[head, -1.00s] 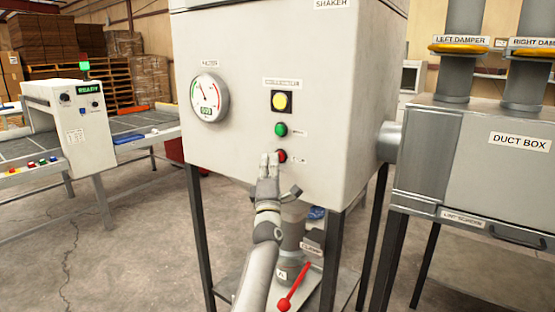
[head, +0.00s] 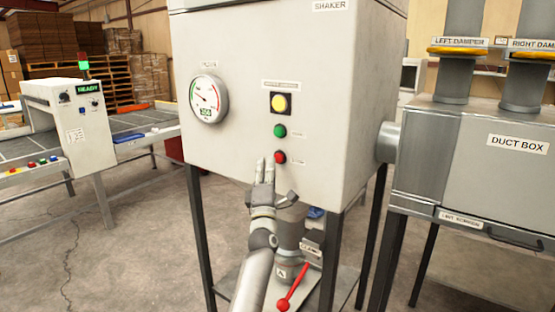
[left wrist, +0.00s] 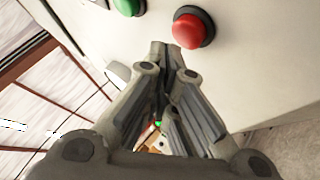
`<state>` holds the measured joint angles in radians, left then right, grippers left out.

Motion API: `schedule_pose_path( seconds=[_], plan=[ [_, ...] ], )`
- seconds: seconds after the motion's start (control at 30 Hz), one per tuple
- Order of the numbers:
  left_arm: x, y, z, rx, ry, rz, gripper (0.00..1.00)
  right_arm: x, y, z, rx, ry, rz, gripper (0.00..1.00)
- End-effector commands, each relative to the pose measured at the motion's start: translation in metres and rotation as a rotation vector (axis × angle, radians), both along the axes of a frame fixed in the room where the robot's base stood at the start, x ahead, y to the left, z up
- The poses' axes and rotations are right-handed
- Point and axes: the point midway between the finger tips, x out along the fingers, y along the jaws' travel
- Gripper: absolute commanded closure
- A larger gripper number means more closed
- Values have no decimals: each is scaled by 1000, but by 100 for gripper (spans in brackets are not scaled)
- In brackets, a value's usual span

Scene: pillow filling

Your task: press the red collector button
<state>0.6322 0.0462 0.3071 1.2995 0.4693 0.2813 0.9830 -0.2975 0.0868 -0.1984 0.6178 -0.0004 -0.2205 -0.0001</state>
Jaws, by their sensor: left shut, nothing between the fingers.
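The red button (head: 280,157) is the lowest control on the front of the white shaker cabinet (head: 240,140). In the left wrist view the red button (left wrist: 188,30) shows whole in its dark ring, just beyond and right of the fingertips. My left gripper (head: 265,163) is shut and empty, its tips just left of and slightly below the button in the head view. The left gripper (left wrist: 165,48) looks apart from the button; I cannot tell how far the tips are from the panel. My right gripper is not in view.
A green button (head: 280,131) and a yellow button (head: 281,103) sit above the red one. A round gauge (head: 208,98) is at left. Below the cabinet is a red-knobbed lever (head: 293,287). The duct box (head: 460,150) stands at right.

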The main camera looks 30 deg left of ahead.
Motion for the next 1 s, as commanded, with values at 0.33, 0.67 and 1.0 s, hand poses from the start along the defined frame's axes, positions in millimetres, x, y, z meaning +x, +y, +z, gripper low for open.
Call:
schedule_pose_path(
  seconds=[0.33, 0.67, 1.0],
  plan=[
    [-34, 3, 2, 0, 1, 1, 100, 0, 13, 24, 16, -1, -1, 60],
    [-48, 4, 0, 0, 0, 0, 100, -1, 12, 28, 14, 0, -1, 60],
    [-47, 4, 0, 0, 0, 0, 100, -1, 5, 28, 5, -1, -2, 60]
  ],
)
